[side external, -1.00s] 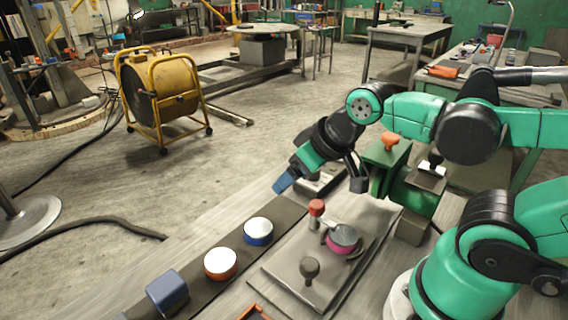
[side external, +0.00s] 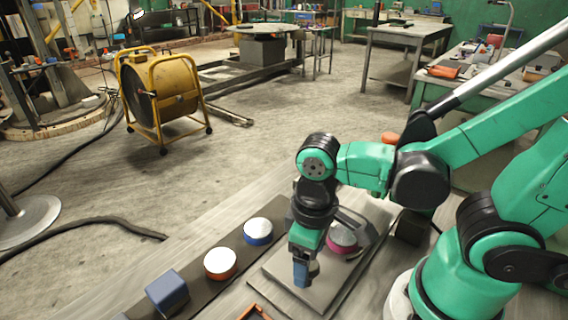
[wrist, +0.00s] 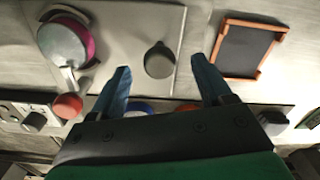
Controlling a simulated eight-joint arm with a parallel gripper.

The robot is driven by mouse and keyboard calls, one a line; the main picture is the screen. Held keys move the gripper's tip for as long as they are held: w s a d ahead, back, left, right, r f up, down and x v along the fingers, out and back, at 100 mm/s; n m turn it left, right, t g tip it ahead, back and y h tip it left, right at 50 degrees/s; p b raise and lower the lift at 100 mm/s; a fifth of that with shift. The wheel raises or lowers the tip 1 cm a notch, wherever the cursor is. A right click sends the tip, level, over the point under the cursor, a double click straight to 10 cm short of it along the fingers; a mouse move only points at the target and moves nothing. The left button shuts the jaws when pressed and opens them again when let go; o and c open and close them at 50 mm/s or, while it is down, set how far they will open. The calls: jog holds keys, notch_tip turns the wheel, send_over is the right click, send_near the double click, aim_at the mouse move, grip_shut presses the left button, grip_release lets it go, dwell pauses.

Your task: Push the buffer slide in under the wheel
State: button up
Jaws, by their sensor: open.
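A flat grey plate (side external: 268,273) lies on the bench; it also shows in the wrist view (wrist: 120,14). A dark round knob (wrist: 160,60) stands on it. A grey-topped disc with a magenta side (side external: 343,243) sits on the plate, and in the wrist view (wrist: 66,42) a short arm runs from it to a red knob (wrist: 68,105). I cannot tell for sure which part is the slide or the wheel. My gripper (side external: 304,274) points down over the plate, open, its blue fingers on either side of the dark knob in the wrist view; contact cannot be told. It hides the knob in the side view.
A dark strip left of the plate carries a blue-sided can (side external: 258,231), a red-sided can (side external: 221,264) and a blue block (side external: 168,293). An orange-rimmed dark tray (wrist: 247,47) lies close to the plate. An orange knob (side external: 390,138) shows behind my arm.

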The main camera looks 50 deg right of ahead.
jog(key=shift+f, duration=0.4)
grip_shut()
dwell(1.4)
